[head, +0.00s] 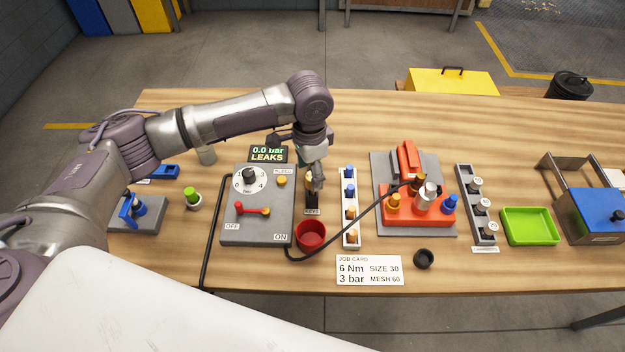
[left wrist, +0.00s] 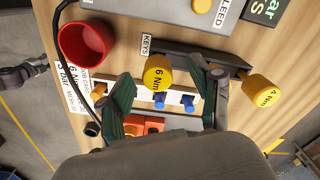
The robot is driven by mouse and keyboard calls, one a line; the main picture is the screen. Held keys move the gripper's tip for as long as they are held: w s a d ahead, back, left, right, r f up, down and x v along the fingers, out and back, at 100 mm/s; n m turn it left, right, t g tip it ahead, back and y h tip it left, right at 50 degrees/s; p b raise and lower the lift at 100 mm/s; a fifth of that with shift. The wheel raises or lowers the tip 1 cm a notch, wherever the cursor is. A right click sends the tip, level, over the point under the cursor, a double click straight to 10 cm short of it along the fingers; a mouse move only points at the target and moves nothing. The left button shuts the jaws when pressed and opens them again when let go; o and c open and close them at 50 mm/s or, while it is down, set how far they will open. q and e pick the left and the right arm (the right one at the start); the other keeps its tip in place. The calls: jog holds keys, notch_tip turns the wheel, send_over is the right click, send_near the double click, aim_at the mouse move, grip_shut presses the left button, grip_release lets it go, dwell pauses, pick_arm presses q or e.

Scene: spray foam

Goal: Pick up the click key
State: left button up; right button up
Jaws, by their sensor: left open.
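Two yellow-capped keys stand in a dark rack (left wrist: 205,57) labelled KEYS. One click key (left wrist: 158,72) is marked 6 Nm, the other key (left wrist: 262,90) is marked 4 Nm. My left gripper (left wrist: 168,100) is open, with the 6 Nm key between its two spread fingers in the left wrist view. I cannot tell whether a finger touches it. In the head view my left gripper (head: 316,182) points down over the rack (head: 312,202) and largely hides the keys.
The grey control panel (head: 258,212) stands left of the rack. A red cup (head: 311,236) is in front, and a strip of blue and orange pieces (head: 350,235) is to the right. A black hose (head: 335,235) curves close by. The job card (head: 369,270) reads 6 Nm.

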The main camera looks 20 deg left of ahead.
pick_arm(q)
jog(key=shift+d+f+p, duration=0.15)
jog(key=shift+f+p, duration=0.15)
jog(key=shift+f, duration=0.8)
jog(key=shift+d+f+p, duration=0.15)
jog(key=shift+f+p, duration=0.15)
jog(key=shift+f, duration=0.75)
grip_shut()
